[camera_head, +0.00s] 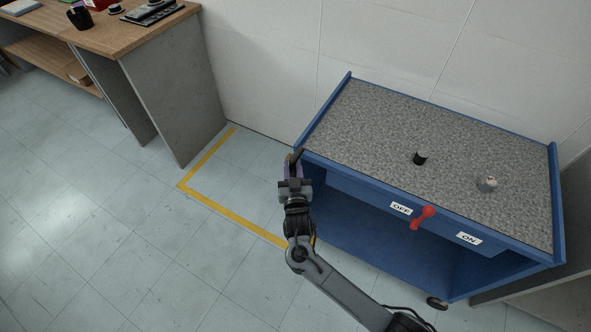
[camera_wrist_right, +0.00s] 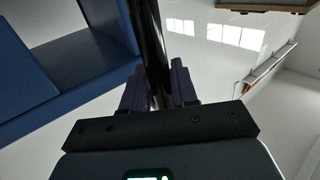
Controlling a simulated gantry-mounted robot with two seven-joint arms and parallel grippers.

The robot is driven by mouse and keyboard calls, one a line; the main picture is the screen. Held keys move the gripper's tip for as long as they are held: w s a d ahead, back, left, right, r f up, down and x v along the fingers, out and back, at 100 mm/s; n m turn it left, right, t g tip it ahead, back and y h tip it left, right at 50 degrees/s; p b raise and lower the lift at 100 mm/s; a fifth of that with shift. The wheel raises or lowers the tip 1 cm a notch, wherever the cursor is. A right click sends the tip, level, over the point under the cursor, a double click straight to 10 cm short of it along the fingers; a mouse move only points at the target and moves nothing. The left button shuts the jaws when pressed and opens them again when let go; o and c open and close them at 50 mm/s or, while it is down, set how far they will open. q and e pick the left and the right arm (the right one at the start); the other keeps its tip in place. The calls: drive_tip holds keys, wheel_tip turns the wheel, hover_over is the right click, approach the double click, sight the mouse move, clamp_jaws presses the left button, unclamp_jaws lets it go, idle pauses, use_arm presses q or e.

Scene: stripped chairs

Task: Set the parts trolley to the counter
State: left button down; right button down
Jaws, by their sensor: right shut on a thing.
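The blue parts trolley (camera_head: 385,120) with a speckled grey top stands against the wall on the right in the head view. The wood-topped counter (camera_head: 135,33) is at upper left, with a floor gap between it and the trolley. My right gripper (camera_head: 294,166) is at the trolley's near left corner. In the right wrist view its fingers (camera_wrist_right: 160,88) are shut on a dark bar (camera_wrist_right: 151,40), which appears to be the trolley's handle. The trolley's blue body (camera_wrist_right: 95,62) shows beside it. My left gripper is not in view.
Yellow floor tape (camera_head: 215,211) outlines an area between counter and trolley; the floor inside it is clear.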

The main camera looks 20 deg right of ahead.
drive_tip(key=c, duration=1.1)
unclamp_jaws()
drive_tip(key=shift+s+d, duration=0.1)
drive_tip(key=shift+c, duration=0.2)
drive_tip(key=shift+o, duration=0.6)
drive_tip(key=shift+s+d, duration=0.1)
drive_tip(key=shift+s, duration=0.05)
drive_tip(key=shift+s+a, duration=0.2)
drive_tip(key=shift+s, duration=0.15)
drive_tip(key=p+v, duration=0.3)
drive_tip(key=v, duration=0.7)
drive_tip(key=shift+p, duration=0.3)
